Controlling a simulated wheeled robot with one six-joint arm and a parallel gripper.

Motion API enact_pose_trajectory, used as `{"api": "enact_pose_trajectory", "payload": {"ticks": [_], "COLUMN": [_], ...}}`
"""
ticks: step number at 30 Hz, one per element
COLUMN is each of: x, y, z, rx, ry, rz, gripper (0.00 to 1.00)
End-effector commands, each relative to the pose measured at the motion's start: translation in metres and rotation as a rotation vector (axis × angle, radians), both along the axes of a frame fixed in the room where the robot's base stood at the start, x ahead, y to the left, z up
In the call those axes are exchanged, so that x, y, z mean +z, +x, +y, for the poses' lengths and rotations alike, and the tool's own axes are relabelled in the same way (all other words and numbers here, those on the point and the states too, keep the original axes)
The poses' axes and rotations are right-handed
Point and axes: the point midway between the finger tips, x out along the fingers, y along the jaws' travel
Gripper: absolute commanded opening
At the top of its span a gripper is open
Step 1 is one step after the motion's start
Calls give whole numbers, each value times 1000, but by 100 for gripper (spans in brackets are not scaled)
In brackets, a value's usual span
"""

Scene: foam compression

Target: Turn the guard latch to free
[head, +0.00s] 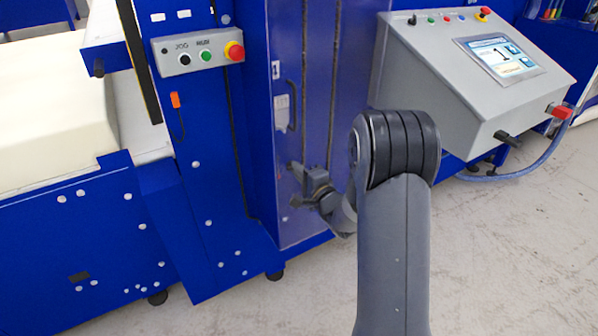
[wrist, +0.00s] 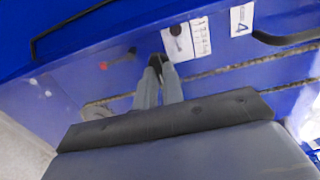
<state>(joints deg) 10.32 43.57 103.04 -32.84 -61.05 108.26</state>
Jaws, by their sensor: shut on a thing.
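The guard latch (wrist: 155,61) is a small dark lever beside a white label plate (wrist: 177,43) on a blue guard panel. My gripper (wrist: 158,72) is shut on it, with the two grey fingers close together at the lever. The fingertips hide much of the latch, so I cannot tell its exact angle. In the head view my gripper (head: 298,178) is against the lower part of the blue guard door (head: 305,130), and the latch cannot be made out clearly there. A small red mark (wrist: 103,66) shows on the panel to the left of the fingers.
A black door handle (head: 292,92) is above my gripper. A grey control console (head: 455,90) with a screen stands at right. A button box (head: 197,50) is at upper left, and a cream foam block (head: 50,115) lies at far left. Bare floor (head: 510,240) is at lower right.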

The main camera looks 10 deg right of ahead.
Motion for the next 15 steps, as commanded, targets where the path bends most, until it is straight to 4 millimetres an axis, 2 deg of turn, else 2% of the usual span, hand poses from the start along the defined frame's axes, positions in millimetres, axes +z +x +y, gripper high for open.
{"api": "enact_pose_trajectory", "payload": {"ticks": [2, 3, 11, 15], "x": [-1, -1, 0, 0], "y": [0, 0, 0, 0], "z": [0, 0, 0, 0], "rx": [-1, -1, -1, -1], "ry": [2, 2, 0, 0], "rz": [2, 2, 1, 1], "gripper": [0, 9, 31, 31]}}
